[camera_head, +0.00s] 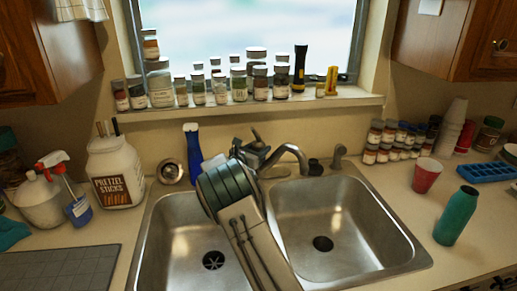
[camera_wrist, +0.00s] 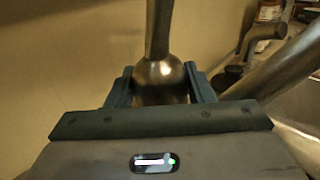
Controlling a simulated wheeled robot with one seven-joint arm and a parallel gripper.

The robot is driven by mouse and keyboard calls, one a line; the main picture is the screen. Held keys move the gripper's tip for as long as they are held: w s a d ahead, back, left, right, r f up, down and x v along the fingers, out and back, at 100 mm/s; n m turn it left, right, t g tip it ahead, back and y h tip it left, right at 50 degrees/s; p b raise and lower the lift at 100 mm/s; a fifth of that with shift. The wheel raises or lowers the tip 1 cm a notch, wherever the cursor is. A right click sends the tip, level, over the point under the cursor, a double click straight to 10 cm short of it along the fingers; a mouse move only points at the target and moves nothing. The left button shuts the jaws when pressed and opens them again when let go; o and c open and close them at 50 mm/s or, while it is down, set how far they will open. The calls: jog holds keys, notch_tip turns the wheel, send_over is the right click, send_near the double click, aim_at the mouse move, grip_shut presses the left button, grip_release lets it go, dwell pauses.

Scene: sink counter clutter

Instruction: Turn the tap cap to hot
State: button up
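The metal tap cap (camera_wrist: 160,78) is a rounded dome between my gripper's two dark fingers in the wrist view. A metal lever (camera_wrist: 159,30) rises from the dome. My gripper (camera_wrist: 161,88) has one finger on each side of the cap, very close to it; whether both press on it I cannot tell. In the head view my gripper (camera_head: 251,151) is at the tap base behind the sink, and my arm hides most of the base. The lever tip (camera_head: 256,135) shows above it. The curved spout (camera_head: 292,152) points right; it also crosses the wrist view's right side (camera_wrist: 285,65).
A double sink (camera_head: 330,215) lies in front of the tap. A blue-handled brush (camera_head: 193,150) stands left of my gripper, and a small side fixture (camera_head: 339,153) stands right. Jars line the sill (camera_head: 255,104) behind. A red cup (camera_head: 427,175) and teal bottle (camera_head: 456,215) stand at right.

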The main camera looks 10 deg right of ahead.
jog(key=shift+c, duration=1.4)
jog(key=shift+r+m+g+h, duration=0.15)
jog(key=shift+m+g+h, duration=0.35)
jog(key=shift+g, duration=0.1)
jog(key=shift+m+g+h+p, duration=0.3)
jog(key=shift+g, duration=0.1)
jog(key=o, duration=0.7)
